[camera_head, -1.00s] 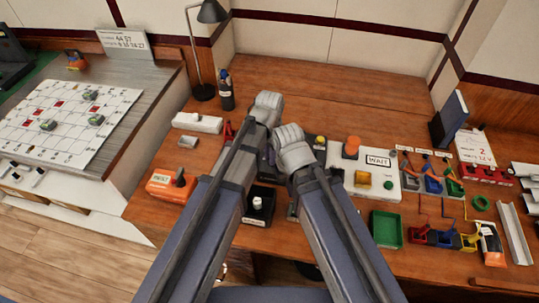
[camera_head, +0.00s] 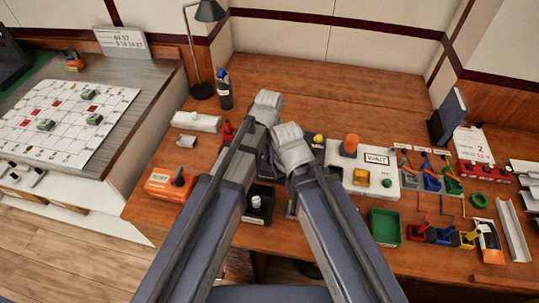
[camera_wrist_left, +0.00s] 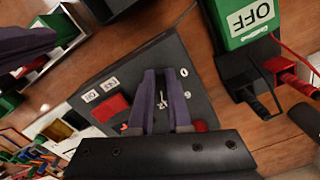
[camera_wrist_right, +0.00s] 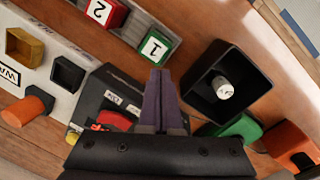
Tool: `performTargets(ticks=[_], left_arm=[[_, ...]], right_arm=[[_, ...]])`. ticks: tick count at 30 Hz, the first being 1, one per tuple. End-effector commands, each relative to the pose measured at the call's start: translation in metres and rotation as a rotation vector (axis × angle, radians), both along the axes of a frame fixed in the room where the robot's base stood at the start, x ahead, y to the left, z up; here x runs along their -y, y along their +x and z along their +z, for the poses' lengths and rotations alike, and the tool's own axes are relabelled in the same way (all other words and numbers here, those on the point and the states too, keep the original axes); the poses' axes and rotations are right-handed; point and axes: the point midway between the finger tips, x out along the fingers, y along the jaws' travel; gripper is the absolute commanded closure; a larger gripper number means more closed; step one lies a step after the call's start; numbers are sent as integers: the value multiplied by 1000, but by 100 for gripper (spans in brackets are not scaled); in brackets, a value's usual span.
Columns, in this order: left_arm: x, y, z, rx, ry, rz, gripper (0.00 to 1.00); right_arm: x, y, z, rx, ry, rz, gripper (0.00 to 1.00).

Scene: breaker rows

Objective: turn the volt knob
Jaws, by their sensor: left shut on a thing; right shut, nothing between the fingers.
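A dark sloped panel (camera_wrist_left: 118,75) with white digits, two small white labels and red parts fills the middle of the left wrist view. The panel also shows in the right wrist view (camera_wrist_right: 125,87). My left gripper (camera_wrist_left: 166,76) reaches down onto the panel face, shut on the volt knob among the digits. Its fingers hide most of the knob. My right gripper (camera_wrist_right: 160,75) is shut and empty, between the panel and a black box (camera_wrist_right: 235,65) with a white knob (camera_wrist_right: 223,87). In the head view my wrists cover most of the panel.
A green box marked OFF (camera_wrist_left: 250,20) with red and black plugs is close to my left gripper. A white board with an orange knob (camera_head: 351,145), a green tray (camera_head: 386,228) and coloured blocks lie to the right. The back of the desk (camera_head: 320,85) is clear.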

Motion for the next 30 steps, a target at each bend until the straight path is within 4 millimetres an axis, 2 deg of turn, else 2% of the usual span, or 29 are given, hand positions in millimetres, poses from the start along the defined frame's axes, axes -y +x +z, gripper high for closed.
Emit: performTargets(ticks=[3, 4, 12, 23, 30], left_arm=[[0, 0, 0, -1, -1, -1, 100], [0, 0, 0, -1, -1, -1, 82], [0, 0, 0, 0, 0, -1, 54], [0, 0, 4, 0, 0, -1, 54], [0, 0, 26, 0, 0, -1, 54]], right_arm=[[0, 0, 0, 0, 0, 0, 100], [0, 0, 0, 0, 0, 0, 100], [0, 0, 0, 0, 0, 0, 100], [0, 0, 4, 0, 0, 0, 100], [0, 0, 26, 0, 0, 0, 100]])
